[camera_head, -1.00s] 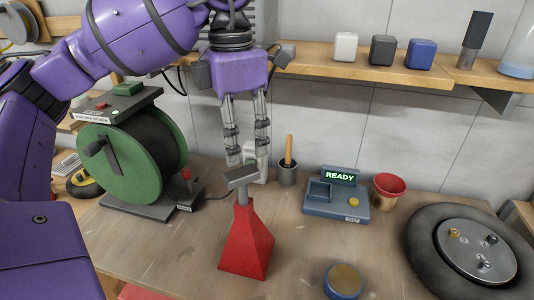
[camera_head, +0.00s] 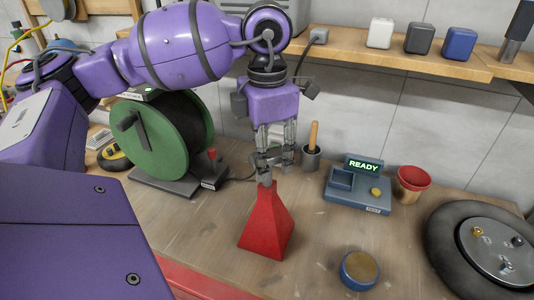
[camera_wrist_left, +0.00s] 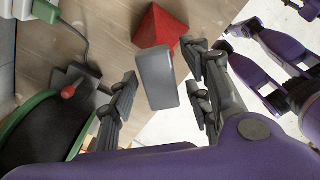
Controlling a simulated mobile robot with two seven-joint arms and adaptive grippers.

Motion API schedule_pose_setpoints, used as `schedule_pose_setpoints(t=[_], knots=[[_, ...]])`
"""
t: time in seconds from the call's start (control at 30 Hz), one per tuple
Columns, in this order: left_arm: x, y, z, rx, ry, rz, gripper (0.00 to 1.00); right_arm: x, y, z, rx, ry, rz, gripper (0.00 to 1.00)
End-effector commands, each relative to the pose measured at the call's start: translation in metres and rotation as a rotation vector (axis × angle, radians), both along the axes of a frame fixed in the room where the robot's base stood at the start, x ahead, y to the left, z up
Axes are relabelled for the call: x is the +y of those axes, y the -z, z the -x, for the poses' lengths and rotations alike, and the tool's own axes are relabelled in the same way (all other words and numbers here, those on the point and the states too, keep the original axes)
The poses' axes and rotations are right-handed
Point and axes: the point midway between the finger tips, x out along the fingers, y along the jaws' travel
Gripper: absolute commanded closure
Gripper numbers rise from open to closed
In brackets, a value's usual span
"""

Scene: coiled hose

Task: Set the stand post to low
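The stand has a red pyramid base (camera_head: 266,228) on the bench, with a short grey post (camera_head: 265,179) rising from it. Its flat grey top plate (camera_wrist_left: 157,78) shows in the left wrist view, with part of the red base (camera_wrist_left: 160,28) behind it. My left gripper (camera_head: 273,160) points down at the top of the stand. In the wrist view its fingers (camera_wrist_left: 160,88) are apart, one on each side of the plate, with a visible gap at the left finger. In the head view the fingers partly hide the plate. My right gripper cannot be made out.
A green hose reel (camera_head: 165,138) stands left of the stand. A blue round tin (camera_head: 359,270) and a wheel (camera_head: 485,250) lie right.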

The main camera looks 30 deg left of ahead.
Motion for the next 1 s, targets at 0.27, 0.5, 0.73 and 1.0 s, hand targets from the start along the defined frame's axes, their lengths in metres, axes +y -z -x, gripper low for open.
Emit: schedule_pose_setpoints(t=[0.27,0.5,0.73,1.0], knots=[[0.000,0.000,0.000,0.000,0.000,0.000,0.95,0.001,0.000,-0.001,-0.002,-0.001,-0.001,0.60],[0.000,0.000,0.000,0.000,0.000,0.000,1.00,-0.001,0.001,0.001,0.002,-0.004,0.004,0.60],[0.000,0.030,0.000,0.011,-0.001,0.000,1.00,-0.006,0.017,0.015,0.033,-0.009,0.015,0.60],[0.000,0.046,0.000,0.004,-0.001,0.001,1.00,-0.013,0.016,0.012,0.017,0.002,0.025,0.60]])
